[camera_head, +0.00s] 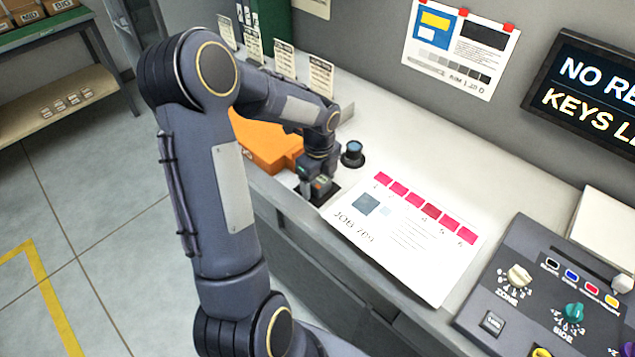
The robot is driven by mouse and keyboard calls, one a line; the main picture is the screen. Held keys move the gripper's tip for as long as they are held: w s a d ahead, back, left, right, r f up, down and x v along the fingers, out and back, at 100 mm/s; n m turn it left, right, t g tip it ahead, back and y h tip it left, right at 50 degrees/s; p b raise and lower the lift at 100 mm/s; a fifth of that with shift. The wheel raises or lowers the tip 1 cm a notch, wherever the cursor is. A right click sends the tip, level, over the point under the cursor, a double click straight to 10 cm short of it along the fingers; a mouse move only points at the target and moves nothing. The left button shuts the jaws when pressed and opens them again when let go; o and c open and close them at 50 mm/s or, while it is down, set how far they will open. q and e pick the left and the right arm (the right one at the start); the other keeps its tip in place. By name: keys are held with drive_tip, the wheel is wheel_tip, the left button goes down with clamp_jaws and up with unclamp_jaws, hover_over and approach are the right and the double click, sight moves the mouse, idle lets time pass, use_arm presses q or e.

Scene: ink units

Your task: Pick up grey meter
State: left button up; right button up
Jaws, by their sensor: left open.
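My left gripper (317,187) points down at the counter's front edge, just right of the orange case. It is open. A small grey block with a greenish face (322,184) shows at its fingertips, above a dark patch on the counter. It may be the grey meter, but the gripper hides much of it, and I cannot tell whether the fingers touch it. My right gripper is not in view.
An orange case (262,140) lies left of the gripper, and a dark round loupe-like object (353,154) stands just right of it. A printed job sheet (405,235) lies on the counter. A control panel (550,290) with knobs is at right.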

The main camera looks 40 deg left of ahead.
use_arm(q)
drive_tip(key=c, duration=1.1)
drive_tip(key=shift+r, duration=0.1)
